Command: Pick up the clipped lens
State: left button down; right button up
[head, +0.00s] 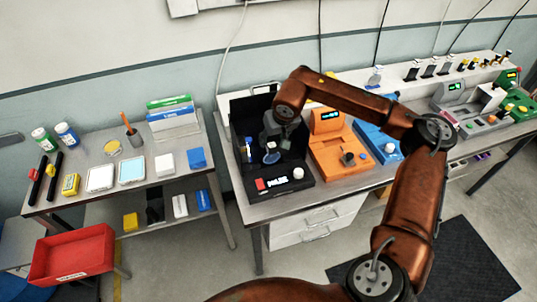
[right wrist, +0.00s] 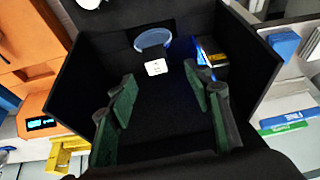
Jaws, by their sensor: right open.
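The clipped lens (head: 271,157) is a round, blue-rimmed disc inside a black open-topped box (head: 302,170) on the right-hand table. In the right wrist view the lens (right wrist: 153,38) stands near the far side of the box floor, with a white clip (right wrist: 156,67) at its edge. My right gripper (head: 275,132) reaches down into the box from above. In the right wrist view its green-padded fingers (right wrist: 161,100) are spread and empty, with the lens ahead of them and apart from them. My left gripper is not in view.
Dark box walls (right wrist: 75,75) flank the gripper closely. A blue-lit part with a yellow top (right wrist: 214,60) stands beside the lens. An orange module (head: 338,140) and a blue module (head: 377,143) stand right of the box. A side table with small items (head: 131,171) is at left.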

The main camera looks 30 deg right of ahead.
aim_at(272, 145)
jog(key=shift+w+d+f, duration=0.2)
jog(key=shift+d+f, duration=0.05)
jog(key=shift+f, duration=0.45)
jog(key=shift+w+d+f, duration=0.2)
jog(key=shift+f, duration=0.45)
jog(key=x, duration=0.4)
jog(key=shift+w+f, duration=0.25)
jog(key=shift+a+r, duration=0.1)
grip_shut()
